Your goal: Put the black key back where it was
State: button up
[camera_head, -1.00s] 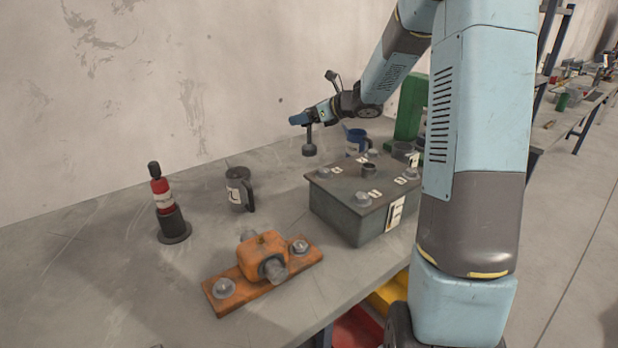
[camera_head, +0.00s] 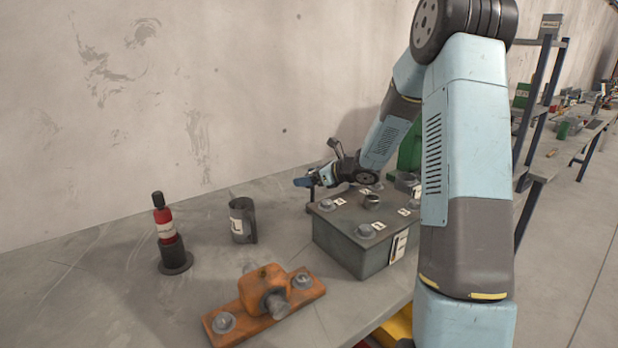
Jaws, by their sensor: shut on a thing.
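The black key (camera_head: 312,194) is in my gripper (camera_head: 308,181), at the far left edge of the grey box. Only a short dark part of it shows beneath the fingers; its lower end is hidden or merges with the box edge. My gripper is shut on it.
An orange clamp block (camera_head: 263,292) lies in front. Bare bench separates them.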

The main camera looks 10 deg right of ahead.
jog(key=o, duration=1.4)
